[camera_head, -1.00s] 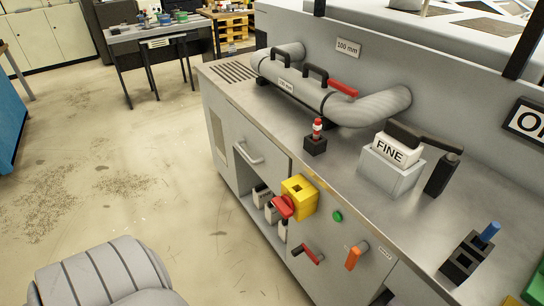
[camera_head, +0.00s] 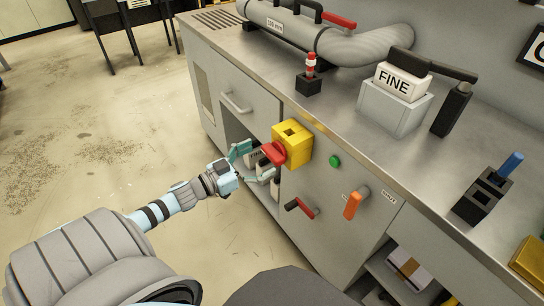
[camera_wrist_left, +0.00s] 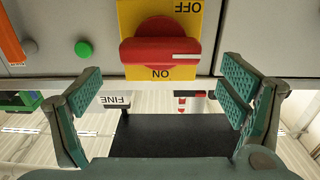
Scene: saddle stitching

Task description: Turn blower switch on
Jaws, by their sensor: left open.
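A red rotary knob (camera_head: 274,153) sits on the front of a yellow switch box (camera_head: 293,142) on the grey cabinet. In the left wrist view the red knob (camera_wrist_left: 160,47) lies crosswise on the yellow plate (camera_wrist_left: 130,13), its white mark to the right. OFF is printed above it and ON below it, both upside down. My left gripper (camera_head: 253,162) is open just left of the knob in the head view. In the wrist view my left gripper (camera_wrist_left: 162,88) has its two green pads spread wide, with the knob ahead of the gap. My right gripper is not in view.
A green button (camera_head: 335,161), a red-and-black lever (camera_head: 300,208) and an orange lever (camera_head: 353,204) are on the cabinet front near the switch. An open shelf with items lies behind my left gripper. A FINE block (camera_head: 397,82) stands on the worktop.

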